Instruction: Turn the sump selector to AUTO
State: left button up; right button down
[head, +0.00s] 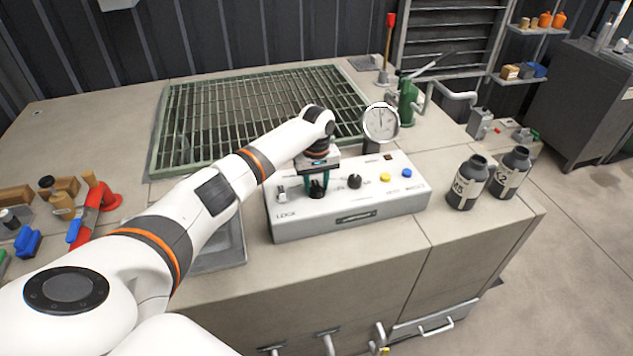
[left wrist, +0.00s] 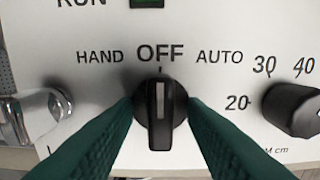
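The sump selector is a black knob (left wrist: 160,112) with a pale pointer line, on the white control box (head: 390,197). In the left wrist view its pointer is upright at OFF, with HAND to the left and AUTO to the right. My left gripper (left wrist: 160,118) has its two green fingers on both sides of the knob, their tips against its sides with no clear gap. In the head view the left gripper (head: 317,187) comes down over the same knob from above. My right gripper is not in view.
Right of the selector are another black knob (head: 355,181), a yellow button (head: 385,178) and a blue button (head: 407,173). A metal key switch (left wrist: 35,115) is on the left. A gauge (head: 381,123) stands behind the box; dark bottles (head: 467,183) stand to its right.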

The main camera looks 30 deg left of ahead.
pick_arm(q)
grip_shut()
jog(key=shift+r+m+p, duration=0.15)
jog(key=shift+m+p, duration=0.75)
jog(key=shift+m, duration=0.2)
jog(key=m+p, duration=0.1)
jog(key=m, duration=0.1)
jog(key=shift+m, duration=0.3)
jog(key=m+p, duration=0.1)
jog(key=m, duration=0.2)
jog(key=shift+m+p, duration=0.3)
jog(key=shift+m, duration=1.8)
